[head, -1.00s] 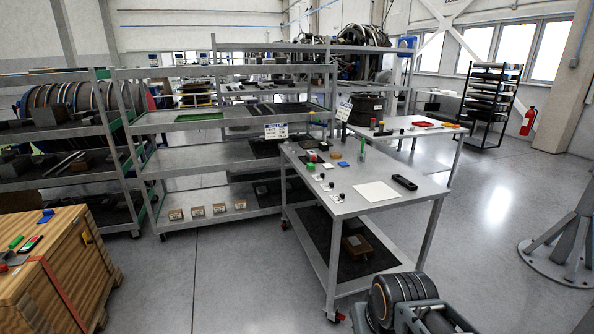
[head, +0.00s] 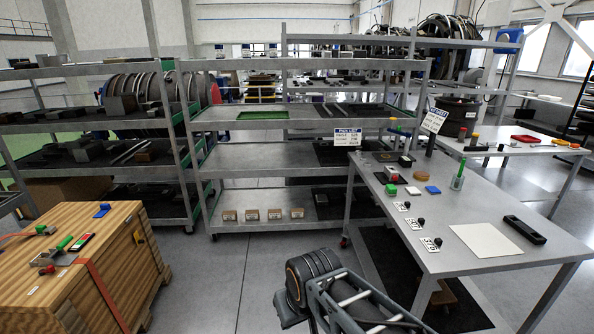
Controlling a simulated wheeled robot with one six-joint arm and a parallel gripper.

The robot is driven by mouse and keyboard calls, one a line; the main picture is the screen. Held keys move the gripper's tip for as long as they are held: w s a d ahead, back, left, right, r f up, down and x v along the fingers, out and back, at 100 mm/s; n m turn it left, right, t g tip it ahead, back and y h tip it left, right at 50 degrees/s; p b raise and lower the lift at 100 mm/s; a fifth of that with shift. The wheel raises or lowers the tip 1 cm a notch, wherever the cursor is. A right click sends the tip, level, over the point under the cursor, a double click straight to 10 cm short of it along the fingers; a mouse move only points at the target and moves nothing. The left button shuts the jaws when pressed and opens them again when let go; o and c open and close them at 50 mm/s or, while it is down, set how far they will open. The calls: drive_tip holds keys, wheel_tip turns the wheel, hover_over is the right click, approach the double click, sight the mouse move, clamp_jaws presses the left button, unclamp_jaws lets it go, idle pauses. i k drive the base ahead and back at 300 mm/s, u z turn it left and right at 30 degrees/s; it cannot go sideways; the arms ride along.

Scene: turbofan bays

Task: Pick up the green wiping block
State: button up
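A small green block (head: 391,188) lies on the grey worktable (head: 392,232) at the right, near its left edge. It looks like the green wiping block, but it is too small to be sure. A green upright piece (head: 458,176) stands farther right on the same table. Other green pieces lie on the wooden crate at the left, one of them long and slim (head: 64,242). Part of my arm shows at the bottom centre, short of the table. My gripper cannot be made out in the head view, and nothing seen is held.
The worktable also carries a blue block (head: 433,190), a white sheet (head: 486,240), a black tray-like piece (head: 524,230) and several number tags with black knobs. The wooden crate (head: 120,235) stands at left. A metal shelf rack (head: 270,158) stands behind.

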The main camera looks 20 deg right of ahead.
sight(391, 189)
drive_tip(key=u, duration=0.1)
drive_tip(key=i, duration=1.85)
drive_tip(key=z, duration=1.05)
drive_tip(key=i, duration=0.95)
drive_tip(key=z, duration=1.55)
drive_tip(key=i, duration=0.4)
drive_tip(key=z, duration=0.2)
